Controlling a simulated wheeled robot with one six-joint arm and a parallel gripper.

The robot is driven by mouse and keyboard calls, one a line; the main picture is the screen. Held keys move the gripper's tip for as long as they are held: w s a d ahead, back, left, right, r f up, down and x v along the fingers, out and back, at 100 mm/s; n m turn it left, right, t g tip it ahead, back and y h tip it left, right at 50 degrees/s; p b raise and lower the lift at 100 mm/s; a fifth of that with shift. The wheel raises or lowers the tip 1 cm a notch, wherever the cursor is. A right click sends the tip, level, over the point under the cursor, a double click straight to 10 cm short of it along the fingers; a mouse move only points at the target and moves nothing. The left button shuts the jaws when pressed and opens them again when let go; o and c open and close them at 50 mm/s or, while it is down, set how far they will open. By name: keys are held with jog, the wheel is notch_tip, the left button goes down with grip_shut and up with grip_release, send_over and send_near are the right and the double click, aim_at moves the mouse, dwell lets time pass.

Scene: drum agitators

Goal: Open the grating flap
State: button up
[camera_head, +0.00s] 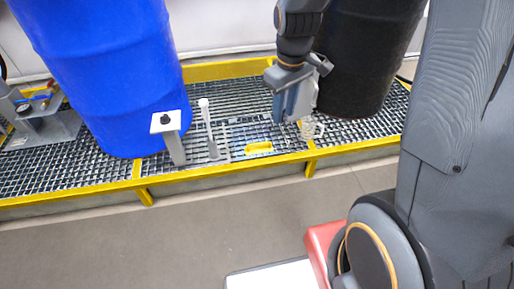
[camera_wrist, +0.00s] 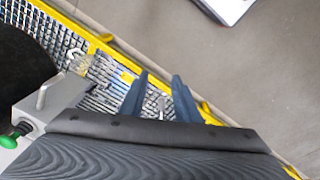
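The grating flap (camera_head: 246,134) is a square panel in the metal grating floor, with a yellow handle (camera_head: 259,148) near its front edge. A yellow patch that looks like this handle (camera_wrist: 127,77) shows beside the left finger in the wrist view. My gripper (camera_head: 289,112) hangs above the grating, to the right of the flap and apart from its handle. In the wrist view my gripper (camera_wrist: 160,76) has its two blue fingers spread, with nothing held between them. The flap appears flat with the grating.
A clear mug-like vessel (camera_head: 312,128) stands right of my gripper. A blue drum (camera_head: 105,75) and a black drum (camera_head: 365,60) flank the flap. A white upright handle (camera_head: 208,128) and a white-topped post (camera_head: 172,135) stand left of it. A yellow rim (camera_head: 220,163) edges the grating.

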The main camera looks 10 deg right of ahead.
jog(key=w+f+n+b, duration=0.5)
jog(key=w+f+b, duration=0.6)
jog(key=w+f, duration=0.5)
jog(key=n+t+b, duration=0.1)
jog(key=n+b, duration=0.6)
jog(key=b, duration=0.6)
send_near(259, 144)
jog(key=f+b, duration=0.1)
jog(key=f, duration=0.2)
jog(key=w+f+b, duration=0.1)
jog(key=f+b, duration=0.1)
jog(key=f, duration=0.2)
jog(key=shift+w+a+f, duration=0.15)
jog(key=shift+w+f, duration=0.1)
grip_shut()
